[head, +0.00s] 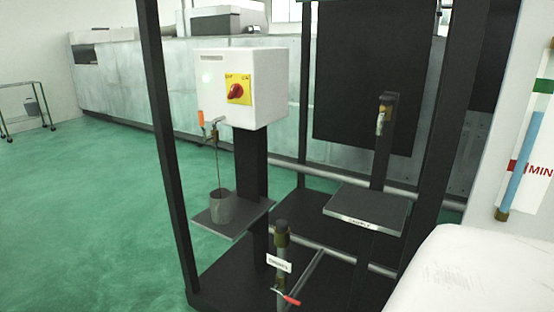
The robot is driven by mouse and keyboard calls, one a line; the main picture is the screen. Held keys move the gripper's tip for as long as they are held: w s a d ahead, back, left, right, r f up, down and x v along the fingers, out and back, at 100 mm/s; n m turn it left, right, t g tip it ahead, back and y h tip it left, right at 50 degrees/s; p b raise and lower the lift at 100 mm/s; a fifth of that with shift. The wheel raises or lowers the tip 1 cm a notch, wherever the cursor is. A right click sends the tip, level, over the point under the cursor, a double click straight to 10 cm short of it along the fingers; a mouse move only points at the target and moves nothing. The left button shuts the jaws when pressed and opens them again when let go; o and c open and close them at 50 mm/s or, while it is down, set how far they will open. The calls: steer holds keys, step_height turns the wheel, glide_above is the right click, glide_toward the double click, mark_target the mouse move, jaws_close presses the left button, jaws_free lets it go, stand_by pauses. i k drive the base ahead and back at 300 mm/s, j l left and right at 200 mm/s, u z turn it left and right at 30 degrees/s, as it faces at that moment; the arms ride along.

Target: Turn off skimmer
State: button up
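A white box (262,97) on a dark post carries a yellow plate (247,89) with a red rotary knob (235,91). The plate's lettering and the knob's exact setting are too small to tell. A small tap with an orange handle (201,119) sits at the box's lower left. A thin dark line runs down from its spout to a grey cup (222,207) on a grey shelf. I cannot tell which part is named the skimmer. My gripper is not in view.
Dark frame posts (166,140) stand around the box. A labelled pipe valve with a red handle (291,299) is low in front. A second shelf (368,208) and a level gauge (522,160) are at right. Green floor (90,220) is clear at left.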

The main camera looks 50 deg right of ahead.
mark_target(237, 91)
steer(key=z, duration=1.25)
steer(key=i+l+z, duration=0.15)
steer(key=i+l, duration=0.3)
steer(key=i, duration=0.15)
